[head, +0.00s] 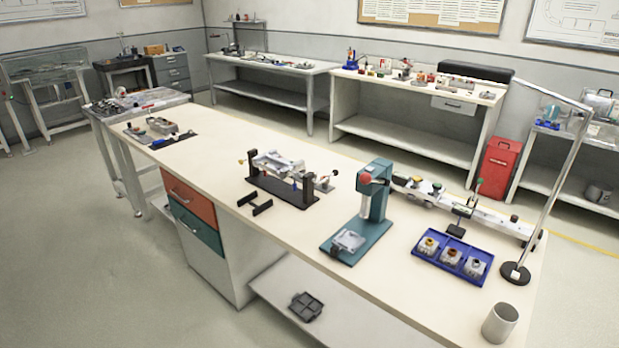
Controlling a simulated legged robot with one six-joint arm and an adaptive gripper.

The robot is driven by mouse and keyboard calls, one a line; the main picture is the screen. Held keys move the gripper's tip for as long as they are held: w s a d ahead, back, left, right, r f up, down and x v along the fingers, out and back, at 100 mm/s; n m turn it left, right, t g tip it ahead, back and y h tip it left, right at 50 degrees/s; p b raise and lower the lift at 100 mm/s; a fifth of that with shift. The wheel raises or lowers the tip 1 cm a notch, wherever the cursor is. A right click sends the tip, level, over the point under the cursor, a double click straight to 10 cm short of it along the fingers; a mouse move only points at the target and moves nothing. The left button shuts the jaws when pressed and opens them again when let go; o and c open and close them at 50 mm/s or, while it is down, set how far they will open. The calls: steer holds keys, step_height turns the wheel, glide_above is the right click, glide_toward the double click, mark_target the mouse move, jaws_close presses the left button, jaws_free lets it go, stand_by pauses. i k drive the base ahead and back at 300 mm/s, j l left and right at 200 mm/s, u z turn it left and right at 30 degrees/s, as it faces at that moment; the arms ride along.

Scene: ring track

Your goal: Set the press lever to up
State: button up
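The teal press (375,200) stands on the long cream workbench (420,290), right of the middle of the head view. A red ball knob (365,178) shows at the left of the press head and appears to be the end of its lever. The lever's arm is too small to make out, so I cannot tell its angle. A small metal part or fixture (348,240) sits on the press's flat base, below the head. My gripper is not in view.
A blue tray (430,259) with several metal parts lies right of the press. A rail-like track (490,217) runs behind it. A tall lamp-like stand (516,273) and a grey cup (500,322) stand at right. A black fixture (283,190) stands left. Floor at front left is clear.

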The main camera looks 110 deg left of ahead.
mark_target(365, 179)
steer(key=u, duration=3.45)
steer(key=i+l+u, duration=0.2)
steer(key=i+u, duration=0.15)
steer(key=i+l+u, duration=0.35)
